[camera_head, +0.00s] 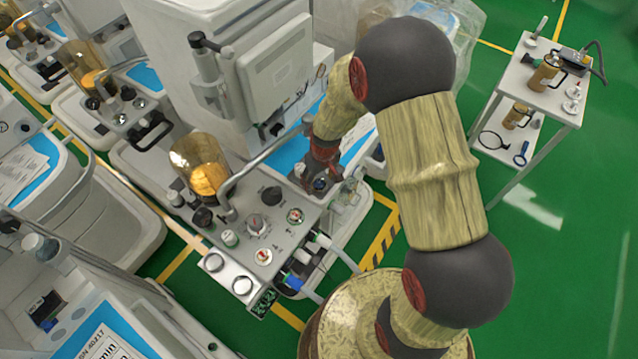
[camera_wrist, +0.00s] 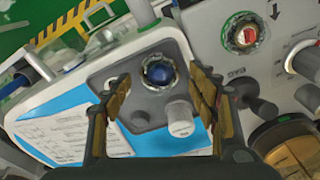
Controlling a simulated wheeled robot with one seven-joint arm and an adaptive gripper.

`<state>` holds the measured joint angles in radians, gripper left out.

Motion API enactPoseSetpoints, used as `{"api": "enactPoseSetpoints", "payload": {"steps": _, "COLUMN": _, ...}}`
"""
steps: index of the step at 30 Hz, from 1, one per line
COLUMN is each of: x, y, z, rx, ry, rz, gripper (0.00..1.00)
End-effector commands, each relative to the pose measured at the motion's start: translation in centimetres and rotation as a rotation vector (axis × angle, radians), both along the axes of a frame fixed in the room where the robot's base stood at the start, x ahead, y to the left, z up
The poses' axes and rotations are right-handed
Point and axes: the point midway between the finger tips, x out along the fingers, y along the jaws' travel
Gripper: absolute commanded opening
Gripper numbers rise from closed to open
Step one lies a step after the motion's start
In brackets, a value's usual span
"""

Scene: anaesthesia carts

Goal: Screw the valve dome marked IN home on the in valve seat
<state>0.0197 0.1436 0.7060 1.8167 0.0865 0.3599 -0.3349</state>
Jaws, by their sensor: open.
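My gripper (camera_wrist: 160,92) is open. In the wrist view its two fingers stand either side of a round fitting with a blue centre (camera_wrist: 158,73) and a clear, shiny rim. Nothing is seen held between them. A similar fitting with a red centre (camera_wrist: 246,37) sits at the upper right beside a black arrow; it also shows in the head view (camera_head: 295,216). I cannot read an IN mark on either, nor tell dome from seat. In the head view my gripper (camera_head: 321,172) is over the machine's deck, partly hiding the blue-centred fitting (camera_head: 320,184).
A white knob (camera_wrist: 180,118) stands close to the right finger. An amber canister (camera_head: 200,167) and a curved metal pipe (camera_head: 262,155) rise from the deck. A side trolley (camera_head: 512,83) stands at the right, with open green floor around.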

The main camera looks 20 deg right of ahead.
Motion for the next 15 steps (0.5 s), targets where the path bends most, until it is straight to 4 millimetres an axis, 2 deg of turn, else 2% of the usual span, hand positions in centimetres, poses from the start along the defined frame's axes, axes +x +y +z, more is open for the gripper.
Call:
{"api": "enactPoseSetpoints", "payload": {"steps": 3, "x": 0.02, "y": -0.01, "z": 0.09, "rx": 0.000, "ry": -0.001, "rz": 0.000, "gripper": 0.58}}
{"api": "enactPoseSetpoints", "payload": {"steps": 15, "x": 0.01, "y": -0.02, "z": 0.10, "rx": 0.000, "ry": 0.000, "rz": 0.000, "gripper": 0.36}}
